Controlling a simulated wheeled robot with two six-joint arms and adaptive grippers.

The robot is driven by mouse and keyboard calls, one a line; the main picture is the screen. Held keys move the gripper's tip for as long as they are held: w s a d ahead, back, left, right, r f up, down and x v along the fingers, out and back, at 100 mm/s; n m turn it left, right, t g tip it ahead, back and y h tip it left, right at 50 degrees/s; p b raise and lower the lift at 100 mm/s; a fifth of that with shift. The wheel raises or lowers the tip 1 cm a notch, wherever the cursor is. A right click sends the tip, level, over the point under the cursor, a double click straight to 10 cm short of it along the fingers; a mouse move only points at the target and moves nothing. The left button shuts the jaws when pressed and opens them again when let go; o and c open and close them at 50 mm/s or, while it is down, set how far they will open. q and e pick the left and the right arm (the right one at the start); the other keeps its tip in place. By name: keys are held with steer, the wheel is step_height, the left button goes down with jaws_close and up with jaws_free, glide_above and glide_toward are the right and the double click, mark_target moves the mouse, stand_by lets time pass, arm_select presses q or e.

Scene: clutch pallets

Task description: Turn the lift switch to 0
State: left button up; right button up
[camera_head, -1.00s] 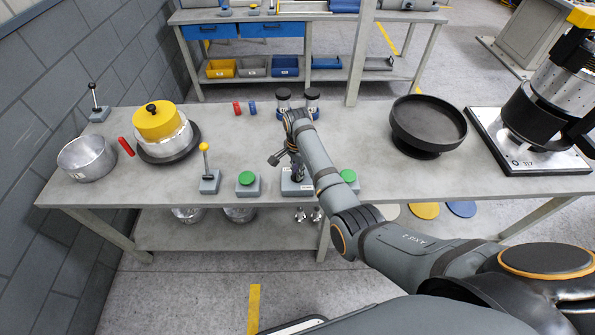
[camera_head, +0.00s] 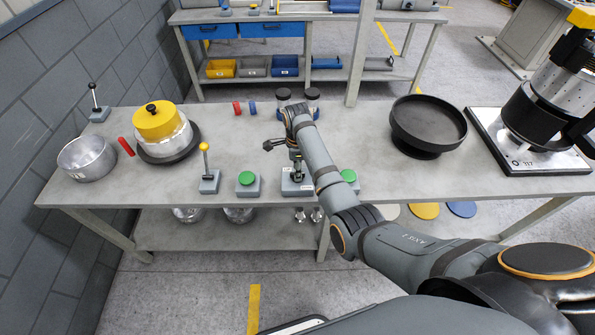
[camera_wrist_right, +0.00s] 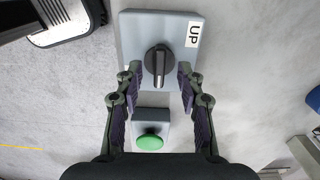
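The lift switch is a grey box (camera_head: 290,190) near the front edge of the workbench, partly hidden by my right arm in the head view. In the right wrist view the box (camera_wrist_right: 136,25) carries a black rotary knob (camera_wrist_right: 158,62), its ridge lying roughly along the picture's vertical. A label reading "UP" (camera_wrist_right: 193,34) is on the box; no 0 mark is readable. My right gripper (camera_head: 297,180) points down over the switch. In the right wrist view its fingers (camera_wrist_right: 158,76) stand open on either side of the knob, with gaps visible. My left gripper is not in view.
Boxes with green buttons (camera_head: 247,182) (camera_head: 349,177) stand either side of the switch. A yellow-knobbed lever (camera_head: 206,168) is further left. Two dark-lidded jars (camera_head: 312,97) stand behind my arm, a black pan (camera_head: 428,120) to the right. The bench between is mostly clear.

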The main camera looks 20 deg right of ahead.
step_height(320, 180, up, 10)
steer(key=shift+r, duration=0.25)
